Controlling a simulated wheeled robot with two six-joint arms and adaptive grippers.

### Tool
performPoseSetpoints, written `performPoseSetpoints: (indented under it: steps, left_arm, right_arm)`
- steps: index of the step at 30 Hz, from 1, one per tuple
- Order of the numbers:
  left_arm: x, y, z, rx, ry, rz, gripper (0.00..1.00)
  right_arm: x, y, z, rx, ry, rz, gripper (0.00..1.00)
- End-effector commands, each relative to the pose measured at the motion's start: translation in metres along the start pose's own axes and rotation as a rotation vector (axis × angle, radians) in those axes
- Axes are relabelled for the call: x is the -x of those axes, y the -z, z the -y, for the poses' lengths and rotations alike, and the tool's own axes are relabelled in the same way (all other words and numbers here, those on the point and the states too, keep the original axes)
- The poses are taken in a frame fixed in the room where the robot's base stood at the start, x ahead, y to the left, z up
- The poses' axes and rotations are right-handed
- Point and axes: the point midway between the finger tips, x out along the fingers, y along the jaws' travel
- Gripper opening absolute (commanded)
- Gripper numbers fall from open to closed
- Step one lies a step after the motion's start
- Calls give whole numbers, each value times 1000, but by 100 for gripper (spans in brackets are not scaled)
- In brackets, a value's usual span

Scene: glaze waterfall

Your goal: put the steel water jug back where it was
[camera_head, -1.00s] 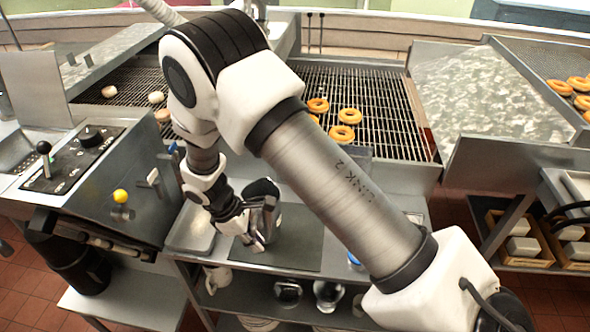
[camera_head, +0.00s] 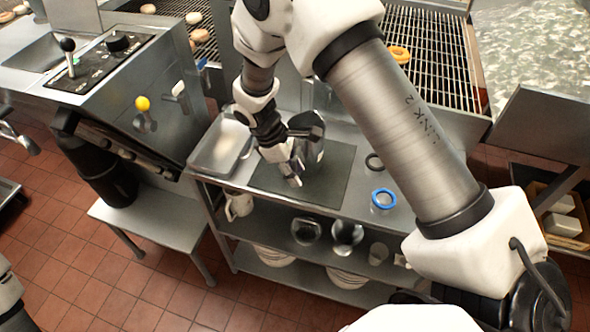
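The steel water jug (camera_head: 314,152) is over the dark mat (camera_head: 335,178) on the steel table, with its dark top partly covered by my gripper. My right gripper (camera_head: 291,170) is at the jug's left front side, fingers pointing down, and looks shut on it. The contact itself is partly hidden. I cannot tell whether the jug's base touches the mat. My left gripper is not in view.
A steel tray (camera_head: 203,160) lies left of the mat. A shelf below holds a white jug (camera_head: 238,206) and other vessels. A fryer grid (camera_head: 432,60) stands behind.

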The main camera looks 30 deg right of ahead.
Motion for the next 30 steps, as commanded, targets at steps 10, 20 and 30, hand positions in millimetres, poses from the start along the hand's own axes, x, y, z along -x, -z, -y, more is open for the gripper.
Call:
performPoseSetpoints:
  steps: [10, 20, 30]
  left_arm:
    - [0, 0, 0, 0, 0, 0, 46]
    - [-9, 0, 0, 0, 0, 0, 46]
    - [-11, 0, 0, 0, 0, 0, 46]
  right_arm:
    - [6, -1, 0, -1, -1, 0, 38]
    - [82, 0, -1, -1, -6, -3, 38]
    - [123, 0, 0, 0, -1, 0, 38]
